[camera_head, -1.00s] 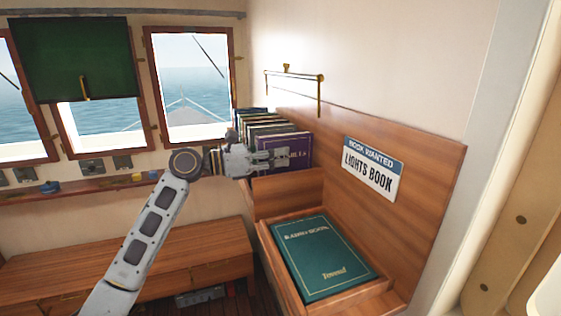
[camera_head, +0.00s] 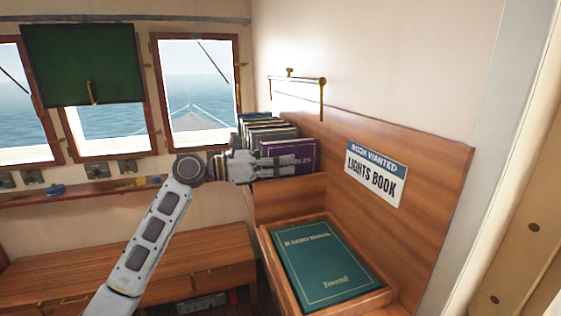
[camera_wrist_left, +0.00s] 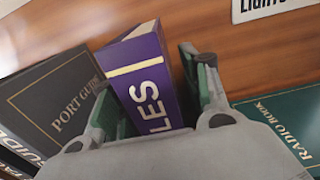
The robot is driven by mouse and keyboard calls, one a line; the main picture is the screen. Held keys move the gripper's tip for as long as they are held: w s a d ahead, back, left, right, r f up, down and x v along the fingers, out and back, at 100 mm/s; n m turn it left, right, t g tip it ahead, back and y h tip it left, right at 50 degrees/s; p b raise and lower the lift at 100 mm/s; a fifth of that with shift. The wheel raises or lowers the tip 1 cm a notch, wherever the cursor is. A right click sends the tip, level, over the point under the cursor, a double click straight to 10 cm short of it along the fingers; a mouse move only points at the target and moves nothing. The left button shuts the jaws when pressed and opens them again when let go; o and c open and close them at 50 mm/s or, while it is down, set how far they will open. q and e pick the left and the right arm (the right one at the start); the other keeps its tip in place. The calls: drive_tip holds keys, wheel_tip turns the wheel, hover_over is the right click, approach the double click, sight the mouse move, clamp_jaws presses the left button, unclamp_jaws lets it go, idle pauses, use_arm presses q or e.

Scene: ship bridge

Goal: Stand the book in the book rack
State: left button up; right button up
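The purple book (camera_head: 297,153) stands upright at the front end of the row of books in the rack at the back. Part of its title, "LES", shows on its spine (camera_wrist_left: 150,95) in the left wrist view. My left gripper (camera_head: 270,167) is at this book, with one finger on each side of it; it also shows in the left wrist view (camera_wrist_left: 160,85). The fingers look spread, and some of the cover shows beside the right finger. The rack's front panel (camera_head: 290,193) is below the books. My right gripper is not in view.
A green Radio Book (camera_head: 325,262) lies flat in a wooden tray (camera_head: 362,302). A "Book wanted: Lights Book" sign (camera_head: 375,175) is on the wood panel. A brass rail (camera_head: 300,79) is above the books. The Port Guide (camera_wrist_left: 55,95) stands behind the purple book.

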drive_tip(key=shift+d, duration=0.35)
use_arm(q)
drive_tip(key=p+v, duration=0.2)
drive_tip(key=v, duration=1)
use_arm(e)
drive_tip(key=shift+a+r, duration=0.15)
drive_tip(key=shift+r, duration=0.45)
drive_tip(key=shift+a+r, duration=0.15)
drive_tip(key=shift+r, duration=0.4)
use_arm(q)
drive_tip(key=shift+r, duration=0.1)
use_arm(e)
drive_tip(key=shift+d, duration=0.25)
